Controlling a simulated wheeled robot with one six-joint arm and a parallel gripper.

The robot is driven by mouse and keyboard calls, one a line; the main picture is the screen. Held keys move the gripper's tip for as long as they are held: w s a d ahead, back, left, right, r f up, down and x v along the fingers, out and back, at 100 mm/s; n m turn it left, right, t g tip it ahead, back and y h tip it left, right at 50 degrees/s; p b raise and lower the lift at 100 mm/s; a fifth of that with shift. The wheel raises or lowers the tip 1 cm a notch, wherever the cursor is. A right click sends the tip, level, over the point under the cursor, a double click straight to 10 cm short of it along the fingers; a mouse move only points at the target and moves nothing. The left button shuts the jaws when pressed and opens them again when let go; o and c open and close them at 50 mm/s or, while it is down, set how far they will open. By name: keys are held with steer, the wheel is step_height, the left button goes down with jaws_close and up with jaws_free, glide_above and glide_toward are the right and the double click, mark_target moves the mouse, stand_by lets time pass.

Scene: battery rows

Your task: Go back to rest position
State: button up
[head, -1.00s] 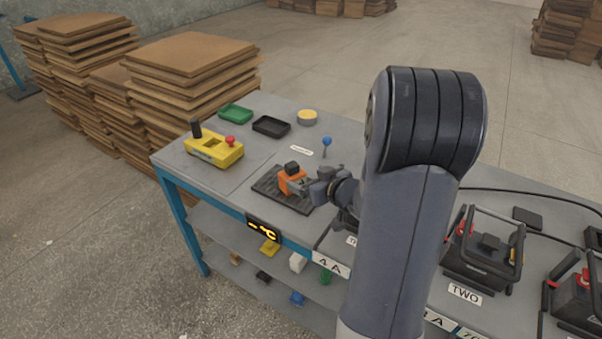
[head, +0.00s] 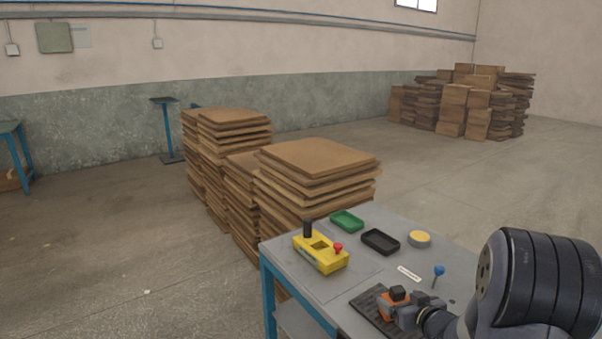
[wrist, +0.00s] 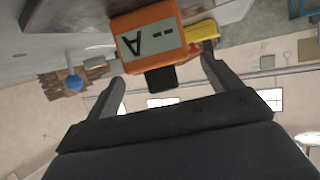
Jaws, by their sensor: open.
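My gripper (head: 408,314) is at the right side of an orange device (head: 388,306) on a dark mat (head: 363,301) at the front of the table. In the wrist view, which looks upside down, my gripper (wrist: 163,72) has its two fingers spread wide.
The table (head: 310,284) also holds a yellow control box (head: 320,254), a green tray (head: 346,221), a black tray (head: 380,241), a yellow round piece (head: 419,239) and a blue-topped pin (head: 438,271). Stacked boards (head: 318,160) stand behind. Floor at left is open.

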mark_target(397, 287)
steer(key=x, duration=0.5)
steer(key=shift+s+f, duration=0.1)
steer(key=shift+f, duration=0.1)
step_height(397, 287, up, 3)
steer(key=shift+s+r, duration=0.1)
steer(key=shift+s, duration=0.05)
steer(key=shift+r+p, duration=0.4)
steer(key=shift+r, duration=0.1)
steer(key=shift+f, duration=0.1)
